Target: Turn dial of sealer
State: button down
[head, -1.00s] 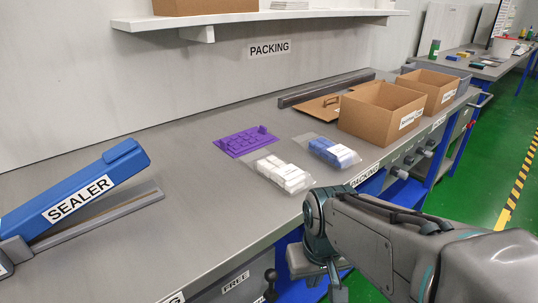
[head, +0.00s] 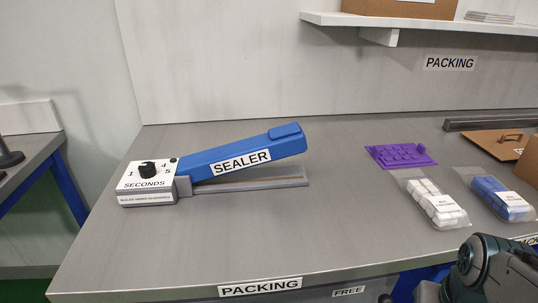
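The sealer stands on the grey bench at left centre in the head view, with a blue lever arm (head: 240,153) raised at a slant above its grey base bar (head: 250,184). At its left end is a white control box with a black dial (head: 147,170). The numbers 1, 4 and 5 show around the dial, with SECONDS below; the dial's exact setting is too small to tell. My arm shows at the lower right, well away from the dial. My gripper (head: 428,292) is only partly in view at the bottom edge, and its fingers cannot be made out.
A purple tray-like piece (head: 400,154), a bag of white items (head: 434,203) and a bag of blue items (head: 502,197) lie on the bench (head: 330,235) at right. A shelf (head: 430,22) hangs above. The bench in front of the sealer is clear.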

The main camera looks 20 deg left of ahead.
aim_at(147, 169)
jog(key=u, duration=2.55)
jog(key=k, duration=0.45)
jog(key=z, duration=0.4)
jog(key=i, duration=0.5)
jog(key=z, duration=0.05)
